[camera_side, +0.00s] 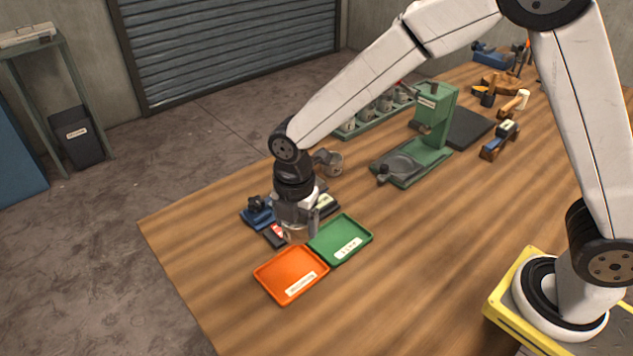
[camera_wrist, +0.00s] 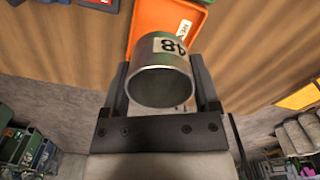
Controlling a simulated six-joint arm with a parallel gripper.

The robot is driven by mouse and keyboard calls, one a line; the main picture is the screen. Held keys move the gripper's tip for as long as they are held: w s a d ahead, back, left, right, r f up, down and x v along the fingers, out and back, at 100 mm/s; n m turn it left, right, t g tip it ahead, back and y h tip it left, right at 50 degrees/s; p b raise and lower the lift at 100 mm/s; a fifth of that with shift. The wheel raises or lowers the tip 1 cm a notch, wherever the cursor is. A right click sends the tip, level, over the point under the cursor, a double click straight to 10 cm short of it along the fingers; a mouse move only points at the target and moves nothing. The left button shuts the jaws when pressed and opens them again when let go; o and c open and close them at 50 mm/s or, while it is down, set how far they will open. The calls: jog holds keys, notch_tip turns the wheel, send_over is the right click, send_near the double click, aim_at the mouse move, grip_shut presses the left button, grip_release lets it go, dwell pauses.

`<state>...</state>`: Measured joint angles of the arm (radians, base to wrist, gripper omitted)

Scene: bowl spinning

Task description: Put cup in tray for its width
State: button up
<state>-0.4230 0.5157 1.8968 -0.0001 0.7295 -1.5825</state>
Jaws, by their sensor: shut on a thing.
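My gripper (camera_side: 297,228) is shut on a metal cup (camera_wrist: 160,72), with one finger on each side of it. The cup carries a white label reading 48, and its open mouth faces the wrist camera. In the side view the cup (camera_side: 298,236) is mostly hidden by my gripper, above the table by the far edges of the trays. An orange tray (camera_side: 270,272) and a green tray (camera_side: 357,228) lie side by side and look empty. Their white labels are too small to read surely. The orange tray shows behind the cup in the wrist view (camera_wrist: 150,18).
A blue tool (camera_side: 258,212) and a dark red-marked item (camera_side: 274,236) lie beside my gripper. A green rack (camera_side: 372,122) of metal cups and a green stand (camera_side: 432,130) are farther back. Other tools lie at the far end. The front table is clear.

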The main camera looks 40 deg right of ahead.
aim_at(292, 274)
jog(key=a, duration=0.2)
jog(key=s+a+f+n, duration=0.1)
jog(key=shift+d+f, duration=0.1)
jog(key=shift+f, duration=0.1)
jog(key=shift+f, duration=3.25)
jog(key=shift+f, duration=0.35)
jog(key=o, duration=1.2)
jog(key=shift+r, duration=0.15)
